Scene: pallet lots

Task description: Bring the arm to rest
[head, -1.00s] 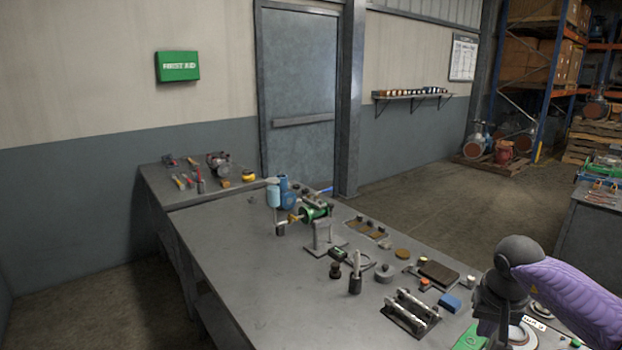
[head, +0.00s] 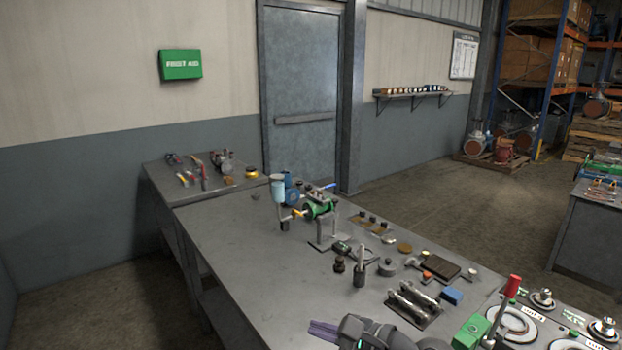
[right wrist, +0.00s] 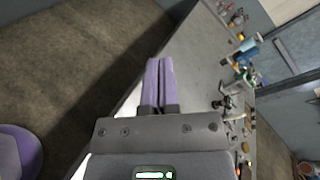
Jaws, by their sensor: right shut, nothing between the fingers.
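My left gripper is in neither view.
On the bench stand a green and blue pump assembly (head: 318,208), a rack of metal cylinders (head: 414,304), a blue block (head: 452,295) and a red-knobbed lever (head: 512,286). The bench's left front part is bare. Open floor (head: 80,275) lies to the left.

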